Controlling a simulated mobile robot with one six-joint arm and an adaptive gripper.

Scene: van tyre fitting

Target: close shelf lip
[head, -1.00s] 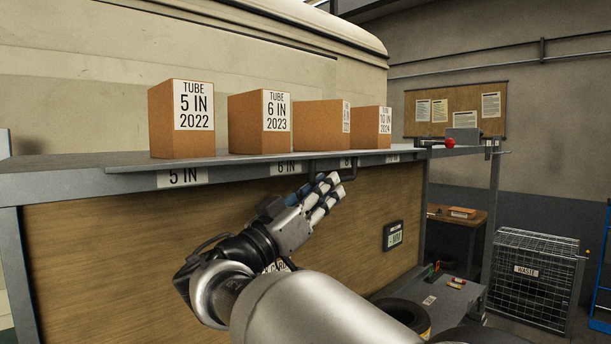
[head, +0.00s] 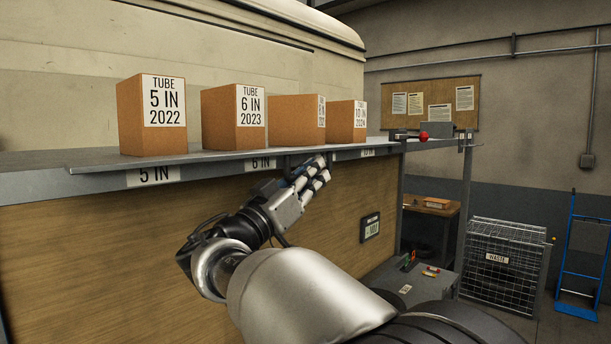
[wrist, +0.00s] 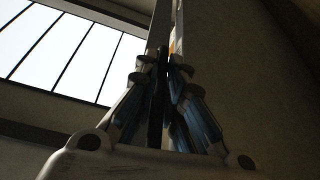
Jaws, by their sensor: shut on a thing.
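The shelf lip (head: 115,165) is a long grey strip along the shelf's front edge. It juts outward, roughly flat, above the size labels. A dark handle (head: 288,161) hangs under it near the 6 IN label. My gripper (head: 318,170) is raised from below against the lip's underside, at the handle, right of the 6 IN label. In the wrist view my gripper (wrist: 163,75) has its fingers closed on a dark narrow bar (wrist: 155,105), which looks like the lip's handle. The exact grip is partly hidden by the fingers.
Tube boxes (head: 152,115) stand in a row on the shelf behind the lip. A red knob (head: 423,135) is at the shelf's right end. A wire waste cage (head: 505,265) and a blue hand truck (head: 580,260) stand on the floor at right.

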